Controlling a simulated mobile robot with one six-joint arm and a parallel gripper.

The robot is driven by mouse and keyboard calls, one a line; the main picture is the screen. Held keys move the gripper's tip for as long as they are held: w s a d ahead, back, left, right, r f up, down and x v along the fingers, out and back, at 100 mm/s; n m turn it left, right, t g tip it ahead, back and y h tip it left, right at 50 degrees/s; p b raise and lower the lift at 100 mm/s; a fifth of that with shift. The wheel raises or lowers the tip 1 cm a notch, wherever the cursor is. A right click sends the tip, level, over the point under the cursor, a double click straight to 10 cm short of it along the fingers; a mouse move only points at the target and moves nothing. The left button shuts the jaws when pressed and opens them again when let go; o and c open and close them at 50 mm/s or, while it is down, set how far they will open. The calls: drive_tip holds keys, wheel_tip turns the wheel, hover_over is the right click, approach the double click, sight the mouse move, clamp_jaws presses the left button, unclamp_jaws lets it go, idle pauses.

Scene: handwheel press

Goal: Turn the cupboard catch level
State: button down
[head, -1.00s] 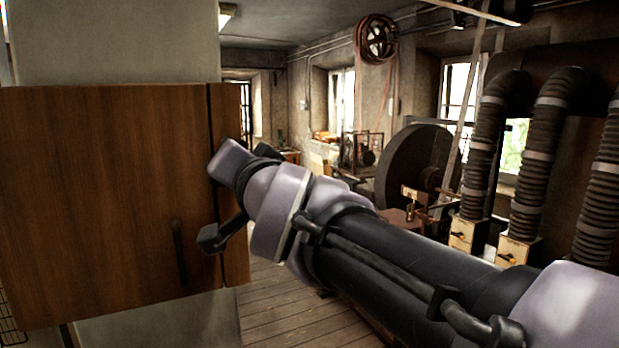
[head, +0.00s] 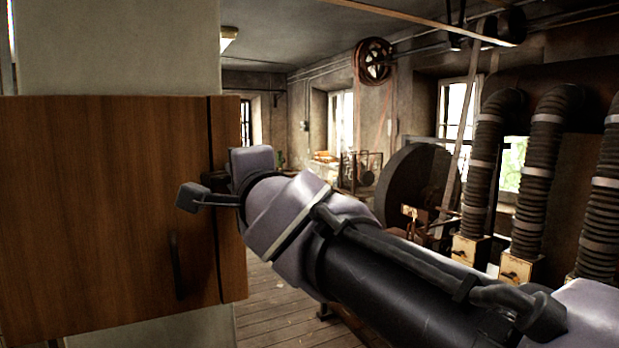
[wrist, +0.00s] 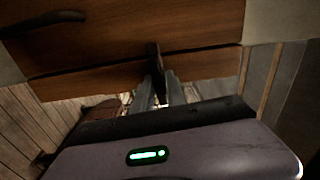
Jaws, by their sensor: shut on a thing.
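The wooden cupboard (head: 90,200) fills the left of the head view, with a dark upright handle (head: 178,265) low on its door. In the wrist view the handle (wrist: 42,24) lies at the upper left. The dark catch (wrist: 153,62) shows in the wrist view at the seam near the door's edge, running roughly crosswise to the handle. My gripper (wrist: 164,95) is shut on the catch, with a grey finger on each side. In the head view my wrist hides the catch and my fingertips.
Behind my arm are a large dark wheel (head: 412,185) and several ribbed hoses (head: 540,145) on the right. A pale wall (head: 120,45) rises above the cupboard. Wooden floor (head: 275,305) shows to the right of the cupboard.

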drive_tip(key=shift+m, duration=0.5)
drive_tip(key=c, duration=1.4)
unclamp_jaws()
drive_tip(key=shift+c, duration=0.2)
drive_tip(key=p+v, duration=0.5)
drive_tip(key=v, duration=1.2)
drive_tip(key=shift+s, duration=0.25)
drive_tip(key=shift+f, duration=0.1)
